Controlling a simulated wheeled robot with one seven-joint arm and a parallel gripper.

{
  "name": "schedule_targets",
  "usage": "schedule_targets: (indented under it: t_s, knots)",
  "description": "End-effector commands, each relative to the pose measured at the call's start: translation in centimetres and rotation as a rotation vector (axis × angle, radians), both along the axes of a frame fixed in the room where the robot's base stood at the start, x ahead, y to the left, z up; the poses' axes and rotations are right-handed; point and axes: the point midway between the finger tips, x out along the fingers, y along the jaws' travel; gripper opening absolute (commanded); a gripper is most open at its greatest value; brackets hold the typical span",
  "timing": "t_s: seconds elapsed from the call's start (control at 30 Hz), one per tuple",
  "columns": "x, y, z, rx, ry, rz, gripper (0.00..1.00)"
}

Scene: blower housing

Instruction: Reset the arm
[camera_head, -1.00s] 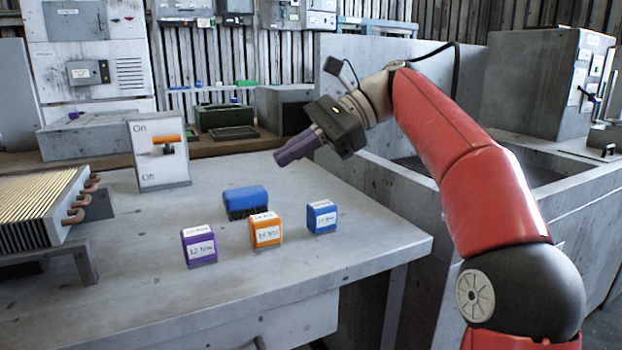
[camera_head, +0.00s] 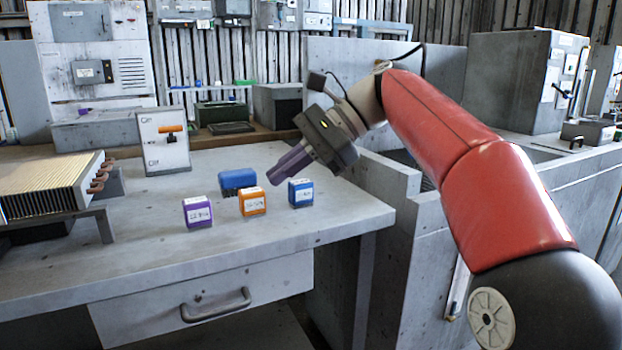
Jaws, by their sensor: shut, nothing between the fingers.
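My gripper (camera_head: 279,177) shows in the head view, with purple fingers that are shut and empty. It points down and to the left, in front of the grey bench top (camera_head: 330,220). Its tips appear near the blue brush-like block and the blue labelled cube in the picture; I cannot tell the exact height above the bench. My red arm reaches in from the right.
A purple cube (camera_head: 197,212), an orange cube (camera_head: 252,203), a blue cube (camera_head: 300,193) and a blue brush-like block (camera_head: 237,181) sit on the bench. An on/off switch panel (camera_head: 163,142) stands behind. A finned radiator (camera_head: 50,185) is at left. A drawer (camera_head: 205,300) is below.

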Motion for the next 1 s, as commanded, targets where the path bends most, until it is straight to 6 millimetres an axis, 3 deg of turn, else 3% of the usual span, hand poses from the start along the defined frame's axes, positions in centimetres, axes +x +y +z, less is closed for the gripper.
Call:
schedule_targets:
  t_s: [0.23, 0.37, 0.47, 0.8, 1.0]
  knots:
    - [-2.2, -0.3, -3.4, -0.147, -0.170, -0.010, 0.00]
    - [-4.0, -1.7, -6.2, -0.268, -0.303, 0.004, 0.00]
    - [-6.3, -4.1, -9.2, -0.401, -0.443, 0.042, 0.00]
    - [-16.5, -15.8, -21.2, -0.863, -0.871, 0.407, 0.00]
    - [-19.9, -19.0, -25.7, -0.979, -0.984, 0.604, 0.00]
